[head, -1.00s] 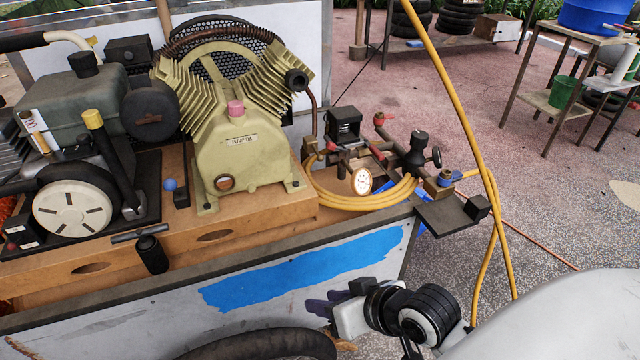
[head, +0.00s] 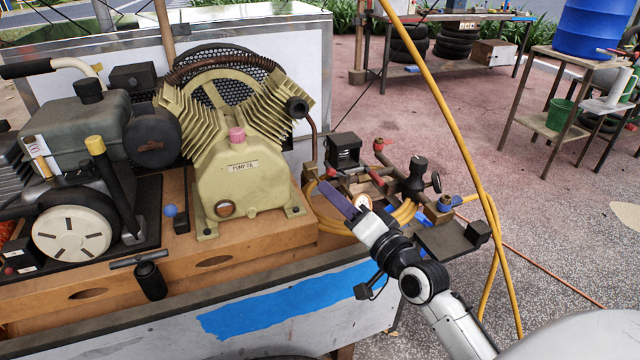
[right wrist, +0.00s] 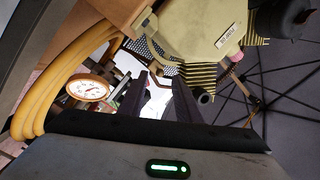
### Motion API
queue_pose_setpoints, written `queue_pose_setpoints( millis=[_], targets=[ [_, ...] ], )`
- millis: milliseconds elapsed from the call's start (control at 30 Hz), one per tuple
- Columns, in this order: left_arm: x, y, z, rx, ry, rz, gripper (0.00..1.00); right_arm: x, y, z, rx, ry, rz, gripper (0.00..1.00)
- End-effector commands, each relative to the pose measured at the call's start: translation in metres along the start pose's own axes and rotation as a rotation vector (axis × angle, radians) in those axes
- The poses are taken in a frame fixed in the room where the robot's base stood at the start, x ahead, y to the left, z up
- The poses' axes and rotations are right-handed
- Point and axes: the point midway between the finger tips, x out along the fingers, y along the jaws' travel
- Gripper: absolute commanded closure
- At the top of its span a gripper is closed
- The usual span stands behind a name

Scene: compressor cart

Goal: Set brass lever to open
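The valve manifold stands at the cart's right end in the head view. It has a brass fitting (head: 445,203) at its right, a black regulator knob (head: 418,166) and small red handles (head: 379,145). I cannot make out for certain which part is the brass lever, or its setting. My right gripper (head: 325,187) is just left of the manifold, in front of the hose coil, and hides part of the fittings. In the right wrist view its two dark fingers (right wrist: 158,86) stand apart with nothing seen between them. My left gripper is out of view.
A round gauge (head: 362,201) sits right beside my right gripper, and it also shows in the right wrist view (right wrist: 88,88). The yellow hose (head: 455,130) rises right of the manifold. The cream pump (head: 240,175) stands to the left. A black shelf plate (head: 450,240) juts out at the right.

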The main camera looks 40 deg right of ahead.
Motion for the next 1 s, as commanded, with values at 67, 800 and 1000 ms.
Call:
queue_pose_setpoints(
  millis=[67,800,1000],
  targets=[
    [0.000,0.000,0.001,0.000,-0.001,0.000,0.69,0.016,-0.001,0.000,0.001,0.000,-0.002,0.69],
    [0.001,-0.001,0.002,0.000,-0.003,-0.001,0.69,0.058,0.000,0.001,-0.002,-0.003,0.001,0.83],
    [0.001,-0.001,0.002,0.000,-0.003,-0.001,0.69,0.058,0.000,0.001,-0.002,-0.003,0.001,1.00]
  ],
)
